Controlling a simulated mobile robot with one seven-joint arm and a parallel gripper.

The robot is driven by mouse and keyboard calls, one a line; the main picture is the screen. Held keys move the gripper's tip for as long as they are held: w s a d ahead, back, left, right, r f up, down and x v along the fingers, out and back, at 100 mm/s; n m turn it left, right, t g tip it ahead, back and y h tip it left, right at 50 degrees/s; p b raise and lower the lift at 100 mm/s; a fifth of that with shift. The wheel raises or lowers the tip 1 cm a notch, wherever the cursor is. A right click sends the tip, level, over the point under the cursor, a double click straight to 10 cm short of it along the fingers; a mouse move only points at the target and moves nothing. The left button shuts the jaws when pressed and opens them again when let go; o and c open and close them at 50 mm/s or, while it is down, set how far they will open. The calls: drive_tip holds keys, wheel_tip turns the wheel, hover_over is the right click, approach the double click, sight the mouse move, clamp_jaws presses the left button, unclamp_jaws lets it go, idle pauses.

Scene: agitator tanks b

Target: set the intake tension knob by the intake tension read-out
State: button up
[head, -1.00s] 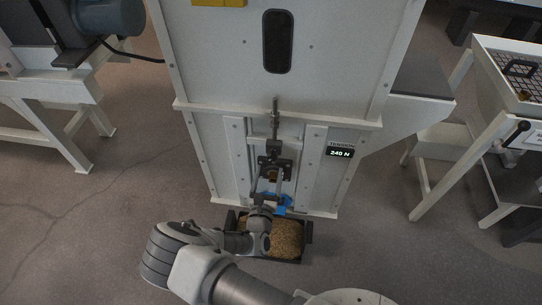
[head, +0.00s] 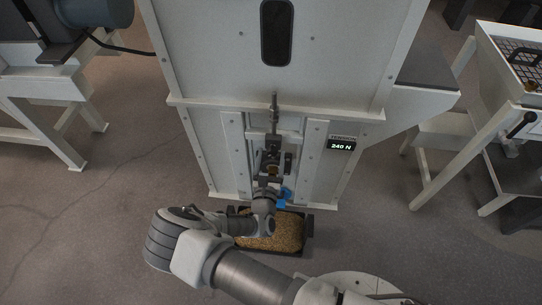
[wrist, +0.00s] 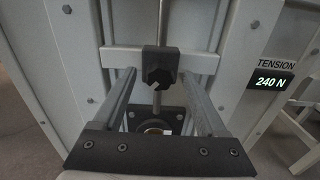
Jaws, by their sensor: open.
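The dark lobed tension knob (wrist: 160,72) sits on an upright metal rod in a slot on the pale machine front; in the head view the knob (head: 272,143) is small and partly crowded by my gripper. My gripper (wrist: 158,76) is open, with its two fingers reaching toward the knob, one to each side of it in the wrist view. I see gaps between the fingers and the knob; how deep the tips reach is unclear. The tension read-out (wrist: 270,82) shows 240 N to the right; it also shows in the head view (head: 341,146).
A dark tray of grain (head: 271,235) sits on the floor under the machine, below my arm. A square dark bracket (wrist: 155,121) lies below the knob. A white frame with a tray and lever (head: 520,125) stands at right, a white bench (head: 45,90) at left.

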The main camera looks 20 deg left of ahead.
clamp_jaws()
drive_tip(key=shift+r+m+p, duration=0.1)
drive_tip(key=shift+m+p, duration=0.2)
drive_tip(key=shift+p, duration=0.1)
drive_tip(key=shift+r+m+p, duration=0.1)
drive_tip(key=shift+m+p, duration=0.8)
drive_tip(key=m+p, duration=0.2)
drive_tip(key=shift+m, duration=0.4)
drive_tip(key=m+p, duration=0.3)
drive_tip(key=m, duration=0.3)
drive_tip(key=m+p, duration=0.2)
drive_tip(key=m, duration=0.4)
drive_tip(key=shift+m, duration=0.3)
drive_tip(key=m, duration=0.2)
drive_tip(key=m+p, duration=0.1)
drive_tip(key=m, duration=0.2)
drive_tip(key=shift+f+m, duration=0.25)
drive_tip(key=shift+m, duration=0.05)
drive_tip(key=shift+p, duration=0.3)
